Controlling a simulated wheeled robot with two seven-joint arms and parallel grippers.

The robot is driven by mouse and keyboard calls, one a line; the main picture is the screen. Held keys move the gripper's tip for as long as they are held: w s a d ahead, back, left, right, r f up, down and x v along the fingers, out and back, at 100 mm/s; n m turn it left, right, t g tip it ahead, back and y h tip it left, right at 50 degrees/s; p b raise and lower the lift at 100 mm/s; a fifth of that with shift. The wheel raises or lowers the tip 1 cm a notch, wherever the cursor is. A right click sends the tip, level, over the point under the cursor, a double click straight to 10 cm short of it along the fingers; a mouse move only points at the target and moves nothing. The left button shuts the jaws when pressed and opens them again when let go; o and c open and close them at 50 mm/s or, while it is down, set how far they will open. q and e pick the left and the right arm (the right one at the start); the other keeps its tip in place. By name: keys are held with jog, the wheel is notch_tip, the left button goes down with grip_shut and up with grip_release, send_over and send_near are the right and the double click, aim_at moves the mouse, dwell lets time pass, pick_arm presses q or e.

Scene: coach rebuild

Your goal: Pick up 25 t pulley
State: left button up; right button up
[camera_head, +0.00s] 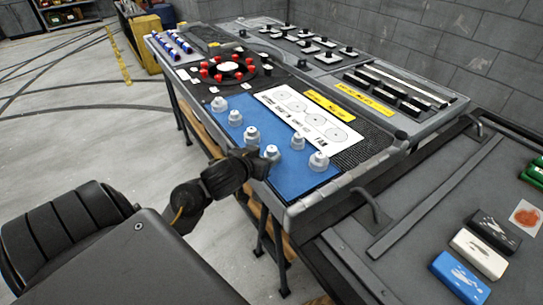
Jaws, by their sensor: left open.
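Several pale grey toothed pulleys stand on the blue mat (225,132) at the near side of the workbench. They include pulleys at the back (219,104), in the middle (251,135), near my gripper (272,153) and at the front right (318,161). Their tooth counts are too small to read, so I cannot tell which is the 25 t pulley. My left gripper (260,163) is open at the mat's near edge, close beside the pulley near it. I cannot tell whether they touch. My right gripper is not in view.
A white sheet with printed circles (308,117) lies behind the mat. A round holder with red pieces (228,69) stands at the back left. Blue, cream and black boxes (479,253) lie on the right bench. A raised rim (330,198) edges the workbench.

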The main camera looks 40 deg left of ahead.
aim_at(270, 153)
pick_arm(q)
jog(key=b+x, duration=0.1)
jog(key=x, duration=0.3)
jog(key=shift+w+d+f+b, duration=0.1)
jog(key=shift+w+b, duration=0.2)
jog(key=shift+w, duration=0.1)
jog(key=shift+s+d, duration=0.1)
jog(key=c, duration=1.2)
